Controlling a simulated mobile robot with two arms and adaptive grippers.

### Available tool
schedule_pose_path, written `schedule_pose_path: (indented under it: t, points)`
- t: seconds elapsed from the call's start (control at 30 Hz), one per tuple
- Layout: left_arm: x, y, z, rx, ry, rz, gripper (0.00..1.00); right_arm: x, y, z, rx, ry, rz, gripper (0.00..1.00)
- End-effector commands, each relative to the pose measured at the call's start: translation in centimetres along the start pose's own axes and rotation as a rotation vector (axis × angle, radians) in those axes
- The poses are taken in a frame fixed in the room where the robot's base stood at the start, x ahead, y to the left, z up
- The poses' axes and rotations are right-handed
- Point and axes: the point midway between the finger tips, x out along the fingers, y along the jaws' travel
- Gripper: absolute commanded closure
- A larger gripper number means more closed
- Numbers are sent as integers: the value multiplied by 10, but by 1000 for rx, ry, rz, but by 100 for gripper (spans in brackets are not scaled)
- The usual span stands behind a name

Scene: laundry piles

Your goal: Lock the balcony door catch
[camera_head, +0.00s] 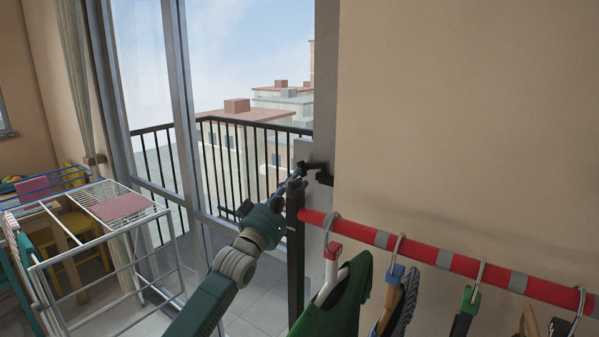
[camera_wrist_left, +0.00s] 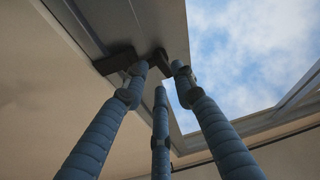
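The balcony door catch (camera_head: 318,172) is a dark handle on the grey frame at the right side of the balcony opening. In the left wrist view, the catch (camera_wrist_left: 117,61) is a dark bent piece on the frame. My left gripper (camera_head: 298,178) reaches up to the catch from the lower left. In the wrist view its three blue fingers (camera_wrist_left: 161,72) stand apart, with their tips around the end of the catch. I cannot tell whether they touch it. The fingertips are small in the head view. My right gripper is not in view.
A red-and-grey clothes rail (camera_head: 450,262) with hangers and garments runs across the lower right, its dark post (camera_head: 295,260) close beside my left gripper. A white drying rack (camera_head: 125,232) stands at the left. A balcony railing (camera_head: 240,150) is outside. A bare wall fills the right.

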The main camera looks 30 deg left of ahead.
Motion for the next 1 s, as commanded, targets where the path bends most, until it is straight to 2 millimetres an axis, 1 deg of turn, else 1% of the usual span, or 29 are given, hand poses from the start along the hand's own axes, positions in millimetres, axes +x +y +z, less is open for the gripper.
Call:
schedule_pose_path:
  t: [0.03, 0.2, 0.33, 0.57, 0.67, 0.7, 0.87, 1.0]
  points:
    - [10, 1, -3, 1, 1, 0, 73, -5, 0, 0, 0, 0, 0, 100]
    - [27, 0, -1, 0, 0, -1, 73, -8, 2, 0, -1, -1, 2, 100]
    - [32, 0, 0, 1, -1, -1, 73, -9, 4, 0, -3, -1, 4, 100]
    - [32, 0, 1, 1, -1, -1, 73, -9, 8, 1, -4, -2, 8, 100]
    - [32, 0, 1, 1, -1, -1, 91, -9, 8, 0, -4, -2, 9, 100]
    - [32, 0, 1, 1, -1, -1, 99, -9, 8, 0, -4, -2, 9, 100]
    - [31, -1, 1, 7, -1, 2, 100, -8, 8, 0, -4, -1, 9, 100]
    - [30, -3, 4, 95, -1, 37, 100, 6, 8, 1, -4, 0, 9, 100]
